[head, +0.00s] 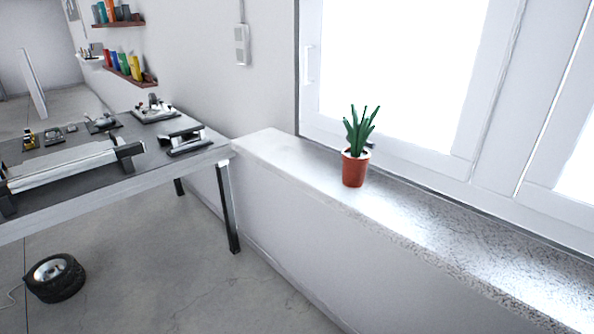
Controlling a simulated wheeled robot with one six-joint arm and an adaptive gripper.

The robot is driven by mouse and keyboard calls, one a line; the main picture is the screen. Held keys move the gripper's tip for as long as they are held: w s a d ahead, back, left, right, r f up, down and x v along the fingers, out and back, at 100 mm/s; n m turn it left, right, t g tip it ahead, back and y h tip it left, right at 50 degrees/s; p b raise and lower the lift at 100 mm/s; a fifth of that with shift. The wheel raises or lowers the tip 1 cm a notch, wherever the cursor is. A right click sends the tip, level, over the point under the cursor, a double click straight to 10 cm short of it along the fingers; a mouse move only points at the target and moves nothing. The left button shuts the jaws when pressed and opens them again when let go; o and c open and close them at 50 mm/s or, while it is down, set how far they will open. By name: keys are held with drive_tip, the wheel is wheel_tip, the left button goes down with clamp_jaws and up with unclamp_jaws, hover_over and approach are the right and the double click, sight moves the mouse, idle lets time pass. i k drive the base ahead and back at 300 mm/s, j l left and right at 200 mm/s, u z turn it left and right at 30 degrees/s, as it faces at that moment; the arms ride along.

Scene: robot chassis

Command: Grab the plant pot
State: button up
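The plant pot (354,170) is a small reddish-brown pot with a green spiky plant (359,128) in it. It stands upright on the pale stone window sill (430,222), near the middle of the head view. Nothing touches it from the front. My gripper is not in view.
A window (400,70) with a white frame rises right behind the sill. A dark-topped table (80,145) with tools and devices stands at the left. A black wheel-like object (54,278) lies on the floor. The floor between table and sill wall is clear.

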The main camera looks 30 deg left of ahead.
sight(355, 158)
drive_tip(key=u, duration=1.05)
drive_tip(key=i+l+u, duration=0.2)
drive_tip(key=i+l, duration=0.25)
